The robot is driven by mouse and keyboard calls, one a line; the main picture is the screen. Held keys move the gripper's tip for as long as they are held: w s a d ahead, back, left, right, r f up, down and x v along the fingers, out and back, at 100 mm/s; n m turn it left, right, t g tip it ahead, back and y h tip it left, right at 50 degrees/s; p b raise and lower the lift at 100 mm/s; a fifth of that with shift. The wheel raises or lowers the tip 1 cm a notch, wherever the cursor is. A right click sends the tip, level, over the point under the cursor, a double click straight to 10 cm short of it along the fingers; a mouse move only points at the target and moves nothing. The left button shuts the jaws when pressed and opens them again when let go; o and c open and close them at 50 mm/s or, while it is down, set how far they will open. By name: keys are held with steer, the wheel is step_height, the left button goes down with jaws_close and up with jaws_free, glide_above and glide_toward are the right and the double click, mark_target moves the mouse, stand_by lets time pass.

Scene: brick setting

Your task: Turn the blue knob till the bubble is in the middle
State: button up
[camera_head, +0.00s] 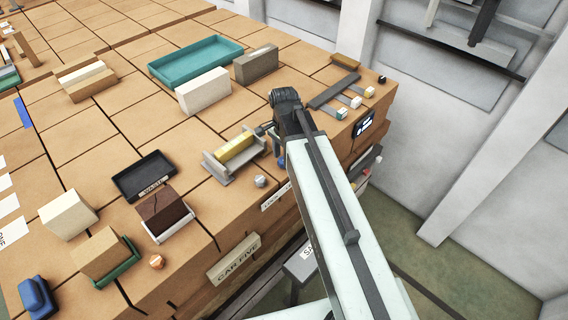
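A yellow block-like piece (236,149) sits in a grey cradle (216,173) near the table's right side. It may be the level, but I cannot make out a bubble. A small blue part (281,160), possibly the blue knob, shows just right of the cradle, at the edge of my arm and mostly hidden by it. My gripper (262,130) is at the end of the dark wrist, by the right end of the yellow piece. It is too small and turned away to show whether it is open or touching anything.
A teal tray (154,70), a white block (204,104) and a grey block (256,64) stand behind. A black tray (119,188) and a dark brown brick (161,212) lie left. Small grey (260,181) and orange (157,262) knobs are near the front edge.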

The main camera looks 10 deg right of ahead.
jaws_close()
steer(key=shift+n, duration=0.3)
steer(key=n, duration=0.7)
steer(key=shift+a, duration=0.1)
steer(key=n, duration=0.3)
steer(key=shift+n, duration=0.3)
steer(key=shift+a+n, duration=0.15)
steer(key=shift+n, duration=1.65)
